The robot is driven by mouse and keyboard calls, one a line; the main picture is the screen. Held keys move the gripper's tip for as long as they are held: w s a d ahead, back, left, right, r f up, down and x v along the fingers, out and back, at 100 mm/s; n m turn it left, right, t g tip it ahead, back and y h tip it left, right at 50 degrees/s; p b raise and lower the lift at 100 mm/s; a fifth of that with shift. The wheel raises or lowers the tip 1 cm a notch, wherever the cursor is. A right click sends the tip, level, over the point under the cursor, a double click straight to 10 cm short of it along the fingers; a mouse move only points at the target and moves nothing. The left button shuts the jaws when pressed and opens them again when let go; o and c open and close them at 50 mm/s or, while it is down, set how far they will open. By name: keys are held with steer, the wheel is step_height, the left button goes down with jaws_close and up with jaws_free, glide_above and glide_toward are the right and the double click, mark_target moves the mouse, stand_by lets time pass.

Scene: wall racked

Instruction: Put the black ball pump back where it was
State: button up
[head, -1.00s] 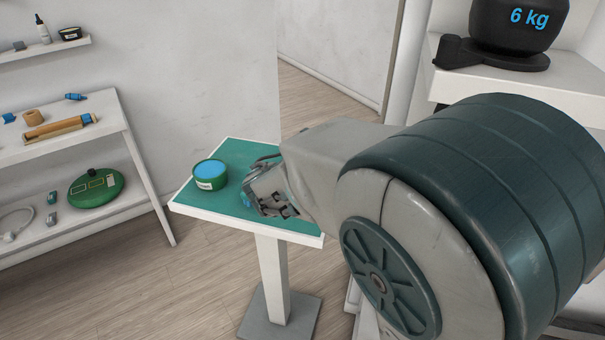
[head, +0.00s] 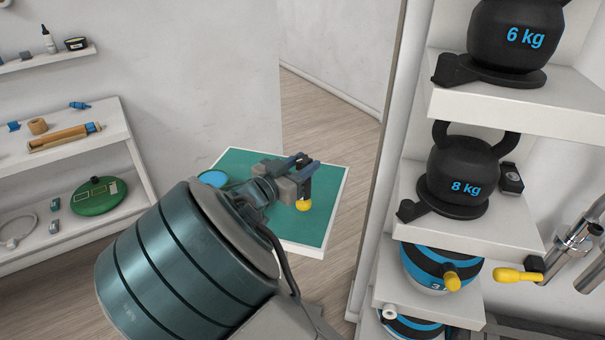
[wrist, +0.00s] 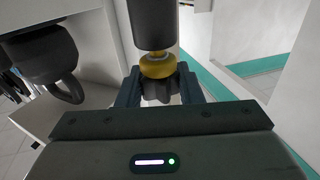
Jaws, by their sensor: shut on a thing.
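My gripper (head: 302,168) is raised in front of the green-topped table in the head view. It is shut on the black ball pump (wrist: 153,25), a black cylinder with a yellow collar, between both fingers in the wrist view. In the head view, the pump's dark body and yellow end (head: 303,205) show below the fingers. Much of the pump is hidden by the fingers or cut off by the wrist view's top edge. I cannot tell which spot the pump came from.
The right rack holds a 6 kg kettlebell (head: 517,40), an 8 kg kettlebell (head: 458,175) and a striped blue-black ball (head: 430,262). A yellow-handled item (head: 515,275) is by chrome bars at far right. The green-topped table (head: 325,220) carries a blue-lidded tub (head: 212,179). Shelves stand left.

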steer(key=shift+f, duration=1.7)
steer(key=o, duration=1.2)
steer(key=shift+c, duration=0.2)
